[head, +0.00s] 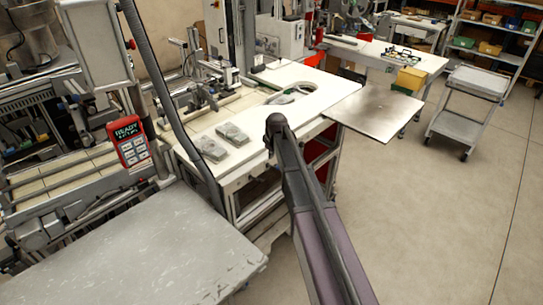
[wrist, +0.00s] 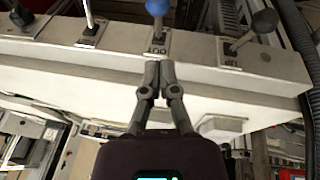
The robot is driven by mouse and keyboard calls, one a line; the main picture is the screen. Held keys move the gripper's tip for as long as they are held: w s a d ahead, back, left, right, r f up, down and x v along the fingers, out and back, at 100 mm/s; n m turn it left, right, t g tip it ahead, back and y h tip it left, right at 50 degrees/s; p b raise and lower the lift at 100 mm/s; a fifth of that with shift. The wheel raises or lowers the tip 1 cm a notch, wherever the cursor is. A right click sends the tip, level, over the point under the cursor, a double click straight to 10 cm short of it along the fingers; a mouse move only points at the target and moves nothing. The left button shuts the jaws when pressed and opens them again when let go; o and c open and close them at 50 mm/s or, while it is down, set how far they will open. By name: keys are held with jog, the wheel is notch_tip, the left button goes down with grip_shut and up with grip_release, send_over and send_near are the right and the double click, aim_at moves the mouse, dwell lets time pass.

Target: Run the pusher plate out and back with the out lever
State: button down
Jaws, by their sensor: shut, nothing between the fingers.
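The out lever (wrist: 158,8) has a blue knob and stands over a plate marked OUT (wrist: 156,45) on a pale machine panel, at the top middle of the wrist view. My gripper (wrist: 154,72) is shut and empty. Its fingertips are just below the OUT plate in the picture, apart from the blue knob. In the head view my arm reaches over the white bench, and the fingers and the lever cannot be made out. I cannot tell which part is the pusher plate.
A lever (wrist: 91,25) stands left of the out lever, and a dark-knobbed lever (wrist: 256,30) stands right. In the head view two grey blocks (head: 232,133) lie on the white bench (head: 306,76). A red READY pendant (head: 130,140) is at left; open floor lies right.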

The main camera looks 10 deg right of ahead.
aim_at(275, 167)
jog(key=shift+s+d+f+b, duration=0.3)
jog(key=shift+d+f+b, duration=0.1)
jog(key=shift+f+b, duration=0.3)
jog(key=shift+s+d+f+b, duration=0.35)
jog(key=shift+f+b, duration=0.2)
jog(key=shift+f, duration=0.25)
